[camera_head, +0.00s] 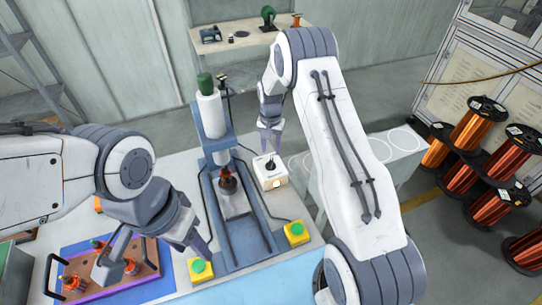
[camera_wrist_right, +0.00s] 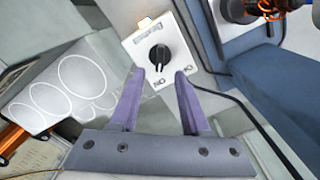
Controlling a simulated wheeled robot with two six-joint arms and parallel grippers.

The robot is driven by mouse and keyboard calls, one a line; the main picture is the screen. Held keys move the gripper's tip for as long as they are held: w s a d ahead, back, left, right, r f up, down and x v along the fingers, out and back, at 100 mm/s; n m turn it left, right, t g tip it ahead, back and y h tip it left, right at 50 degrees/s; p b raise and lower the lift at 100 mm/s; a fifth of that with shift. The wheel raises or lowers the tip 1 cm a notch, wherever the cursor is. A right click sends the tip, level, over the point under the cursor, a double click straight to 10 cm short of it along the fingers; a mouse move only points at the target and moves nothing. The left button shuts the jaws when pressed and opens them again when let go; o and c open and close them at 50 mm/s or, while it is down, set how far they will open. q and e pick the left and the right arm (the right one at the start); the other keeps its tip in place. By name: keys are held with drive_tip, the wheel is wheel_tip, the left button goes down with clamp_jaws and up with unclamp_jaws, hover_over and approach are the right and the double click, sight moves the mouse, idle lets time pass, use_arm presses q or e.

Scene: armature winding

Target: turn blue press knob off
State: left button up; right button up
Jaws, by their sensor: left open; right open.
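The blue press (camera_head: 212,128) stands on the table in the head view. Its white control box (camera_head: 272,182) sits to its right, and a black rotary knob (camera_head: 270,166) is on top. In the right wrist view the knob (camera_wrist_right: 159,57) lies just beyond the fingertips, with its grip ridge nearly upright in the picture. The control box (camera_wrist_right: 140,39) shows small labels near the knob. My right gripper (camera_wrist_right: 159,74) is open, its two purple fingers spread below the knob and apart from it. My left gripper (camera_head: 154,264) is open near the left yellow button.
Yellow boxes with green buttons stand left (camera_head: 200,270) and right (camera_head: 296,233) of the press base. Copper wire spools (camera_head: 477,125) stand at the right. A table (camera_head: 245,45) is behind.

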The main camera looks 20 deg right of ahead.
sight(271, 161)
wheel_tip(271, 161, down, 6)
drive_tip(key=shift+f+p, duration=0.1)
drive_tip(key=shift+p, duration=0.8)
clamp_jaws()
